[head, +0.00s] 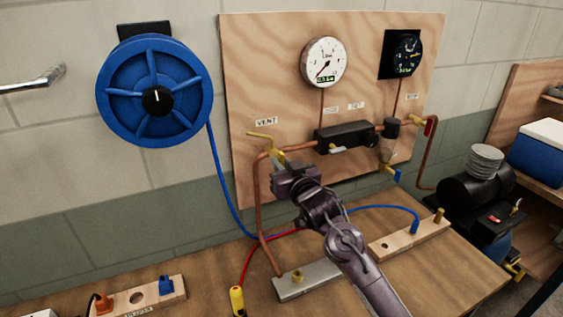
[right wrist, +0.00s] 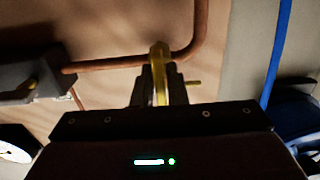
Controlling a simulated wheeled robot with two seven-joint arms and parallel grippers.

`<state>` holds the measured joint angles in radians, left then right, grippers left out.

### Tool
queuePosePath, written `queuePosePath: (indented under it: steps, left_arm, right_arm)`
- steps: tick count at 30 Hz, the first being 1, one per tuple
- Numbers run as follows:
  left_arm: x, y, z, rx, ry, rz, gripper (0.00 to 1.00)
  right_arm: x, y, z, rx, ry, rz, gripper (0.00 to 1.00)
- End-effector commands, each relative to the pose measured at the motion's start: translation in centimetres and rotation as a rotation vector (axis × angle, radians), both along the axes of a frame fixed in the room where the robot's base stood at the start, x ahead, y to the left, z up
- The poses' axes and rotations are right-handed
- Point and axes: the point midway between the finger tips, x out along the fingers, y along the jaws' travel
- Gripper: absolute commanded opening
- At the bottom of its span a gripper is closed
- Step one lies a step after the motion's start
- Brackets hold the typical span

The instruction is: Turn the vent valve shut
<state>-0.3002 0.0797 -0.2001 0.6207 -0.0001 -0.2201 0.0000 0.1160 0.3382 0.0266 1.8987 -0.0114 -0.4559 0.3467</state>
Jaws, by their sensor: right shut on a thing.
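The brass vent valve (head: 272,146) sits at the upper left bend of the copper pipe, below the VENT label (head: 266,121). Its handle sticks out up and to the left in the head view. My right gripper (head: 283,167) reaches it from below and is shut on it. In the right wrist view, a brass part of the valve (right wrist: 158,62) stands between the two fingers of my right gripper (right wrist: 160,84). The fingers hide part of the valve. My left gripper is not in view.
A plywood panel (head: 243,70) carries a white gauge (head: 323,62), a dark gauge (head: 405,53) and a black block (head: 345,136). A blue hose reel (head: 155,125) hangs to the left. Hoses and fittings lie on the bench (head: 205,265) below.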

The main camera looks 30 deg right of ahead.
Motion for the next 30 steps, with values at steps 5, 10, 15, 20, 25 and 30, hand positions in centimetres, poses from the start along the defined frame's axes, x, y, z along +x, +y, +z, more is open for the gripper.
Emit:
queuePosePath:
  steps: [5,10,15,20,25,30]
  left_arm:
    - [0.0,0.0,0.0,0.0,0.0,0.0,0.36]
    - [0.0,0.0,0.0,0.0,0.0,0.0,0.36]
    - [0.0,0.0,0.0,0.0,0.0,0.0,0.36]
    - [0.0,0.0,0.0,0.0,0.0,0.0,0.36]
    - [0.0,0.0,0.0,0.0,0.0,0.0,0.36]
    - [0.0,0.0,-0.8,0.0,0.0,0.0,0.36]
  right_arm:
    - [0.0,0.0,-0.2,0.008,0.004,0.0,0.0]
    - [0.0,0.0,-0.2,0.007,0.004,0.0,0.0]
    - [0.0,0.0,-0.2,0.007,0.004,0.0,0.23]
    - [0.0,0.0,-0.1,0.006,0.002,0.0,0.31]
    - [-0.1,0.0,-0.1,0.006,0.001,0.0,0.31]
    - [-1.5,0.1,-0.4,0.005,0.002,0.001,0.31]
